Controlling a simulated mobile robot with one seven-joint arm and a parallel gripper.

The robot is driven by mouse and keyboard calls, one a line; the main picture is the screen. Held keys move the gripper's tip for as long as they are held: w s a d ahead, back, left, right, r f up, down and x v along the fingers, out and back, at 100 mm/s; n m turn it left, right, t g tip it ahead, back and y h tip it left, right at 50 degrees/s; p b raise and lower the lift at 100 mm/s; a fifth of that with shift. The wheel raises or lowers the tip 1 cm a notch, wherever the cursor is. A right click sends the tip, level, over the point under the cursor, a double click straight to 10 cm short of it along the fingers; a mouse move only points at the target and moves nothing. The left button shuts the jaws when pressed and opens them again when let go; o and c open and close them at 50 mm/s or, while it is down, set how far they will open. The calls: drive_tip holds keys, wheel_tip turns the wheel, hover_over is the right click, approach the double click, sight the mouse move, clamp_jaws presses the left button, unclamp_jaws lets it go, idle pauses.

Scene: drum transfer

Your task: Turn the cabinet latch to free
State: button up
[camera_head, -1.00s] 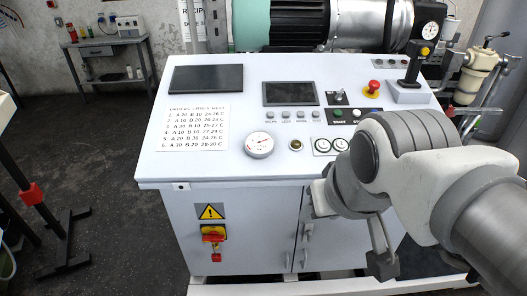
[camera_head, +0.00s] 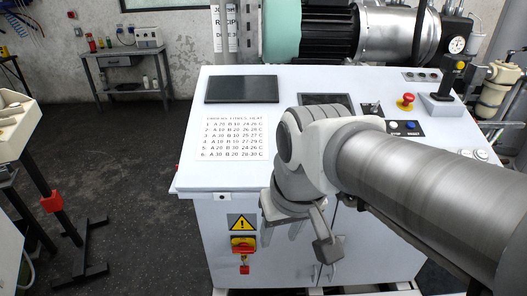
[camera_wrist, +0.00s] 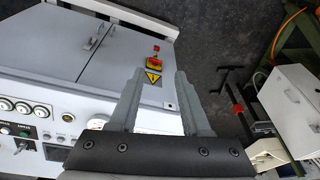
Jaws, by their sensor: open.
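The white cabinet (camera_head: 222,216) stands in front of me, and its front doors show in the wrist view (camera_wrist: 75,38). Two small grey door fittings show there: one fitting (camera_wrist: 90,43) on one door and another (camera_wrist: 111,30) beside the seam. I cannot tell which is the latch or how it is turned. In the head view my arm partly hides the doors. My gripper (camera_wrist: 159,73) is open and empty, its fingers either side of the yellow warning sign in the picture, apart from the fittings. It also shows in the head view (camera_head: 282,230), before the cabinet's upper front.
A red-and-yellow switch (camera_head: 243,244) sits below the warning sign (camera_head: 242,222) on the cabinet front. The cabinet top has a dark panel (camera_head: 241,89) and a red button (camera_head: 405,102). A black stand (camera_head: 88,246) is at left; the floor between is clear.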

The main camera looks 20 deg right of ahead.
drive_tip(key=w+a+f+m+g+y+b, duration=0.1)
drive_tip(key=w+f+m+g+y+b, duration=0.2)
drive_tip(key=f, duration=0.4)
drive_tip(key=w+a+f+m+g+y+b, duration=0.1)
drive_tip(key=w+f+m+y+b, duration=0.2)
drive_tip(key=f, duration=0.5)
drive_tip(key=w+d+f+m+t+y+b, duration=0.4)
drive_tip(key=w+d+f+m+t+y, duration=0.3)
drive_tip(key=f+m, duration=0.3)
drive_tip(key=w+d+f+m+t+h+b, duration=0.35)
drive_tip(key=d+f+m+t, duration=0.7)
drive_tip(key=d+f, duration=0.35)
drive_tip(key=s+d+f+m+h+b, duration=0.2)
drive_tip(key=s+d+f+m+h, duration=0.2)
drive_tip(key=d+f+m+h, duration=0.3)
drive_tip(key=s+d+f+m+h+b, duration=0.2)
drive_tip(key=s+d+f+m+h, duration=0.1)
drive_tip(key=d+f+m+h, duration=0.4)
drive_tip(key=shift+n+t, duration=0.45)
drive_tip(key=shift+n, duration=0.3)
drive_tip(key=b+x, duration=0.1)
drive_tip(key=x, duration=0.4)
drive_tip(key=b+x, duration=0.1)
drive_tip(key=x, duration=0.5)
drive_tip(key=f+b+x, duration=0.1)
drive_tip(key=x, duration=0.5)
drive_tip(key=shift+w+a, duration=0.1)
drive_tip(key=shift+a, duration=0.15)
clamp_jaws()
